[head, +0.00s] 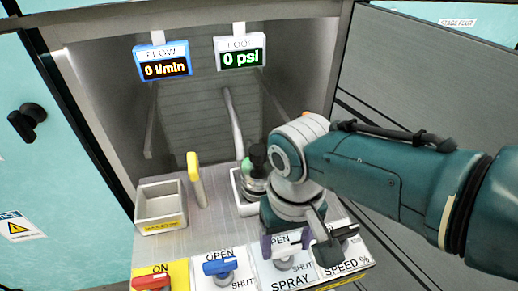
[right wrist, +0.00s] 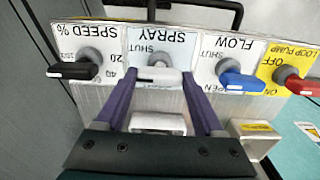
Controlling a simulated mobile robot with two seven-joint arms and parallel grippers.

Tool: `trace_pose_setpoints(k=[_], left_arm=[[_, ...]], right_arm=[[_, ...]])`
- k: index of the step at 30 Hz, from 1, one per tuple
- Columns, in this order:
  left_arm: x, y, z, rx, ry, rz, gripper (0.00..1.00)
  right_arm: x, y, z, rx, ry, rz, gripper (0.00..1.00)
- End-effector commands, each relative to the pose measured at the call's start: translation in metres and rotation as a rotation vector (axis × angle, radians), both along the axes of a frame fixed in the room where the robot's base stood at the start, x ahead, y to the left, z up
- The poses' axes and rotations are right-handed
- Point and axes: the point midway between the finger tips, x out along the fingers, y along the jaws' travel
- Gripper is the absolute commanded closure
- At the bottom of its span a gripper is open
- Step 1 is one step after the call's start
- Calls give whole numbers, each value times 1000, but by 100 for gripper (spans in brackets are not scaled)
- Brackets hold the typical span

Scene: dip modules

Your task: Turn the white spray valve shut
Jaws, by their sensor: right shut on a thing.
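The white spray valve handle (right wrist: 158,77) sits on the SPRAY plate (right wrist: 180,48), which appears upside down in the right wrist view. The word SHUT is printed at the plate's upper left there. My right gripper (right wrist: 159,82) has its two purple fingers on either side of the handle and is shut on it. In the head view, my right gripper (head: 286,244) reaches down to the SPRAY plate (head: 290,281) and largely hides the handle. The handle's exact angle is hard to tell. My left gripper is not in view.
Beside it are the blue flow handle (right wrist: 242,82), the black speed handle (right wrist: 72,71) and the red pump handle (head: 151,282). A white tray (head: 160,225) and yellow-topped lever (head: 193,166) stand behind. The flow display (head: 162,62) reads 0 l/min; the loop display (head: 240,52) reads 0 psi.

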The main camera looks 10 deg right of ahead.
Motion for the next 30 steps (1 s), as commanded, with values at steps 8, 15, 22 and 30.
trace_pose_setpoints(k=[8,15,22,30], left_arm=[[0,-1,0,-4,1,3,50],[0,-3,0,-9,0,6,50],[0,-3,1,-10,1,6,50],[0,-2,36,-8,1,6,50]], right_arm=[[1,1,1,3,-1,-5,27],[0,0,0,2,-1,-2,0],[0,0,1,1,-1,-1,0],[1,1,44,3,-2,-1,0]])
